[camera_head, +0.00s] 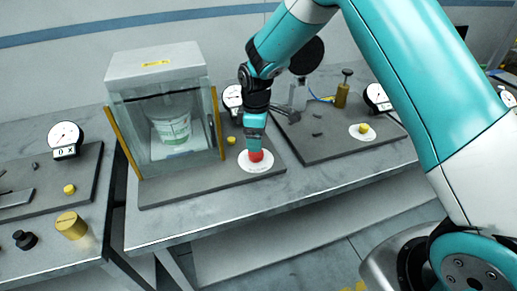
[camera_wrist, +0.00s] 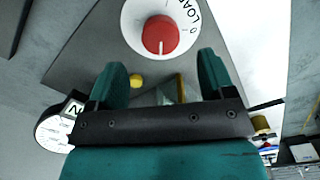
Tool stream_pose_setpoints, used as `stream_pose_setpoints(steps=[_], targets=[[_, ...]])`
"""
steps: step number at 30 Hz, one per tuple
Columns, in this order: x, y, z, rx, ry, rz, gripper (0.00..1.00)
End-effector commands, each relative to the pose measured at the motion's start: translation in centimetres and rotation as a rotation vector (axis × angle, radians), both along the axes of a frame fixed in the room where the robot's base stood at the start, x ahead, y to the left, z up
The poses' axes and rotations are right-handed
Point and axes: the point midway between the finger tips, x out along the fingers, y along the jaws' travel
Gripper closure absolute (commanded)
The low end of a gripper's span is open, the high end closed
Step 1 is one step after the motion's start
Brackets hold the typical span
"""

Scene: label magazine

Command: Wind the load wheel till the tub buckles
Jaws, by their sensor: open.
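The load wheel is a red knob (camera_head: 256,156) on a white disc (camera_head: 249,166) on the dark bench plate. The wrist view shows the red knob (camera_wrist: 161,35), with a white pointer line, and the word LOAD on its disc (camera_wrist: 187,45). My gripper (camera_head: 255,148) is directly above the knob and open. In the wrist view my gripper (camera_wrist: 163,68) has its fingertips apart on either side of the knob's line, with the knob just beyond them and nothing held. The white-and-green tub (camera_head: 172,128) stands upright inside a clear-walled press cabinet (camera_head: 155,57) and looks unbuckled.
A yellow button (camera_head: 232,140) and a round gauge (camera_head: 233,96), partly hidden by my arm, are near the wheel. Similar stations flank it: a left gauge (camera_head: 65,137), a yellow cylinder (camera_head: 71,225), and a right white disc with a yellow knob (camera_head: 363,129).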

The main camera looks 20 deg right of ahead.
Motion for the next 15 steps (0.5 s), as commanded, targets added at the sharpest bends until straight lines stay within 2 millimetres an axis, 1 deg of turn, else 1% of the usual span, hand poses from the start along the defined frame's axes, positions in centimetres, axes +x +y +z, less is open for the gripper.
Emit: stream_pose_setpoints(steps=[1,3,6,10,15], targets=[[-0.1,0.0,-1.0,-0.001,0.005,0.001,0.24],[-0.1,0.1,-2.4,0.000,0.004,0.002,0.24],[-0.1,0.2,-4.2,0.000,0.004,0.002,0.24],[0.0,0.2,-5.8,0.000,0.001,0.003,0.24],[0.0,0.3,-6.7,0.001,0.000,0.004,0.24]])
